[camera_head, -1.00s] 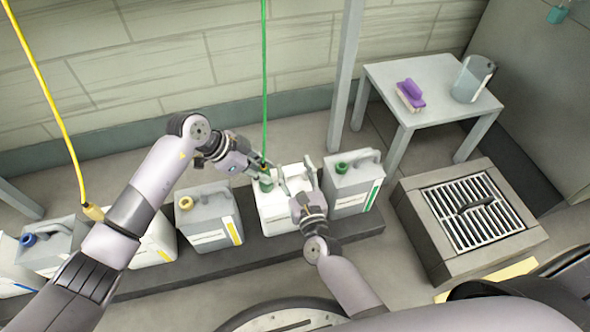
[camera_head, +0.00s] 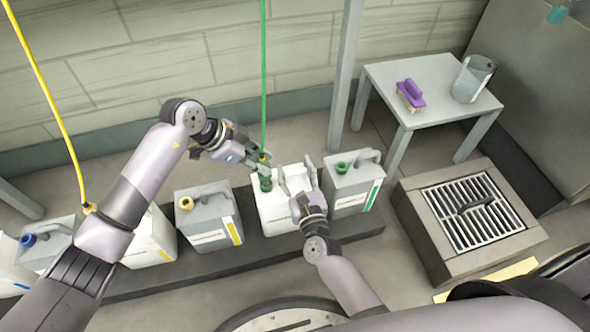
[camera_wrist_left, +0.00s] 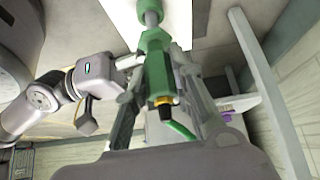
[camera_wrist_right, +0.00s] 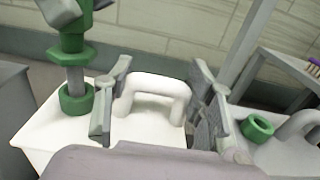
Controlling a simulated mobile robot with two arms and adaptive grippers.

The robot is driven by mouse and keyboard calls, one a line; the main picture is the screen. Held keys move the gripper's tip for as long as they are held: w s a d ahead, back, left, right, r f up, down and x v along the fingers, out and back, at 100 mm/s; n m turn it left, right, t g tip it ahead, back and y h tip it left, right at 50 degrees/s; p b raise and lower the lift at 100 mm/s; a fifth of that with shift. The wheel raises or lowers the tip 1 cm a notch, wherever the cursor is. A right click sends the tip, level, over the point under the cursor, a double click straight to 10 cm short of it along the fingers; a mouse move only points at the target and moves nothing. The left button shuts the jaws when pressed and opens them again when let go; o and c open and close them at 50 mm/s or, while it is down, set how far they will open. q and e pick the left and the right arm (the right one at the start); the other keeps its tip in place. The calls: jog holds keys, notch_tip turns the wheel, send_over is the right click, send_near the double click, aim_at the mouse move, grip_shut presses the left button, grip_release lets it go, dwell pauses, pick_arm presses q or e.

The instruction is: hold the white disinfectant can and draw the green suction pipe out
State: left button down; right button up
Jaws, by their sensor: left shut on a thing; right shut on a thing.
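The white disinfectant can (camera_head: 272,212) stands upright on the dark low ledge, and its white top shows in the right wrist view (camera_wrist_right: 42,132). My right gripper (camera_wrist_right: 158,78) is shut on the can's white handle (camera_wrist_right: 150,84), one finger on each side. My left gripper (camera_head: 262,158) is shut on the green suction pipe (camera_wrist_left: 157,70) above the can's opening. The pipe's grey tube (camera_wrist_right: 77,88) runs down into the green neck collar (camera_wrist_right: 76,100). A gap shows between the green head and the collar. The tube's lower end is hidden inside the can.
A grey can with a yellow cap (camera_head: 208,215) stands left of the white can, and a grey can with a green neck (camera_head: 352,185) close on its right. A green hose (camera_head: 263,70) hangs above. A side table (camera_head: 430,90) and floor grate (camera_head: 475,212) are at right.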

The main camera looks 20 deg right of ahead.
pick_arm(q)
notch_tip(320, 180, up, 18)
jog(key=shift+r, duration=0.2)
dwell(3.7)
dwell(0.3)
notch_tip(320, 180, up, 4)
dwell(0.6)
pick_arm(e)
jog(key=o, duration=1.5)
